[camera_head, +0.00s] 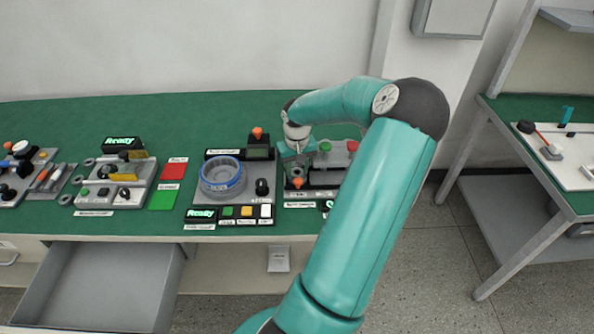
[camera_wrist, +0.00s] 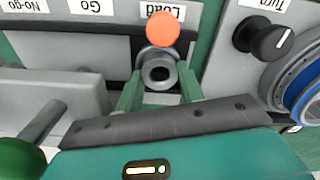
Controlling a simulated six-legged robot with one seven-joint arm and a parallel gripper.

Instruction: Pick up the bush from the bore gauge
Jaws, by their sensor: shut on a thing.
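The bush is a small grey metal ring seen end-on in the wrist view (camera_wrist: 158,74), with a dark bore. My gripper (camera_wrist: 160,84) has its two green fingers shut on it, one on each side. The bush is at the Load place of the bore gauge (camera_wrist: 62,84), just beside an orange ball knob (camera_wrist: 163,29). I cannot tell whether the bush is clear of its seat. In the head view, my gripper (camera_head: 297,160) is low over the left end of the gauge, and my arm hides part of the gauge's right side.
Left of the gauge stands a station with a blue-ringed grey cup (camera_head: 221,178). Its dark knob (camera_wrist: 264,40) is close to my gripper in the wrist view. A green ball knob (camera_wrist: 20,158) is at lower left there. An open drawer (camera_head: 105,290) is below the bench.

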